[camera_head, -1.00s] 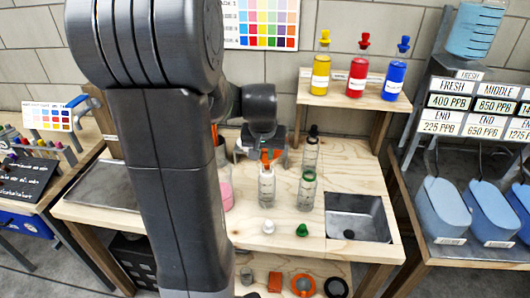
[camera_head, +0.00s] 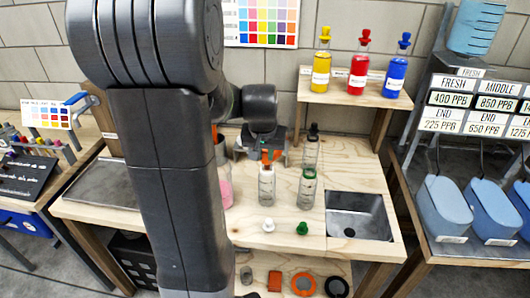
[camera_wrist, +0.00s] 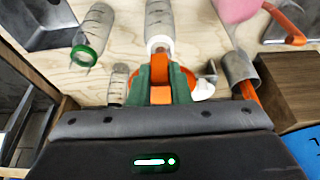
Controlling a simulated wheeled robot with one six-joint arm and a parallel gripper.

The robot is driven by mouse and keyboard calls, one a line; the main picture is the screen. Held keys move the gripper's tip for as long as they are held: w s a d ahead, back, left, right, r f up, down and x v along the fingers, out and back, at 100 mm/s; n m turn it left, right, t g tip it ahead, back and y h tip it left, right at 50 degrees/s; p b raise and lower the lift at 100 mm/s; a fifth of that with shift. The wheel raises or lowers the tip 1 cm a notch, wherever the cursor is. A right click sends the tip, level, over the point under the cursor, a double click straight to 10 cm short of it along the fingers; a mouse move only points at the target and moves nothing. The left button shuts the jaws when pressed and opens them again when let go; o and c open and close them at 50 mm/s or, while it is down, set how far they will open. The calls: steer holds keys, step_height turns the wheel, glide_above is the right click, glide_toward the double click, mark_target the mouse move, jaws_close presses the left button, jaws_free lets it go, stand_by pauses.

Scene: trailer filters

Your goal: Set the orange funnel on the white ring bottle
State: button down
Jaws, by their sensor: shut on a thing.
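The white ring bottle (camera_head: 267,188) is clear and stands upright on the wooden bench; its white ring (camera_wrist: 160,42) shows in the wrist view just ahead of my fingertips. My gripper (camera_head: 268,152) is right above and behind that bottle in the head view. In the wrist view its green fingers (camera_wrist: 160,75) are shut on the orange funnel (camera_wrist: 180,82), which is partly hidden between and behind them. The funnel (camera_head: 270,156) shows as a small orange patch above the bottle's mouth. I cannot tell whether it touches the ring.
A green ring bottle (camera_head: 307,187) stands to the right and a dark-topped bottle (camera_head: 311,152) behind it. A white stopper (camera_head: 268,225) and a green stopper (camera_head: 302,228) lie in front. A pink-filled beaker (camera_head: 224,185) is on the left. A metal sink (camera_head: 358,215) is at right.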

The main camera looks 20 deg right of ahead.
steer(key=c, duration=1.6)
jaws_free()
steer(key=shift+f, duration=0.1)
steer(key=p+v, duration=0.7)
steer(key=v, duration=0.4)
steer(key=b+x, duration=0.5)
steer(key=x, duration=0.3)
steer(key=shift+f, duration=0.2)
steer(key=shift+r, duration=0.2)
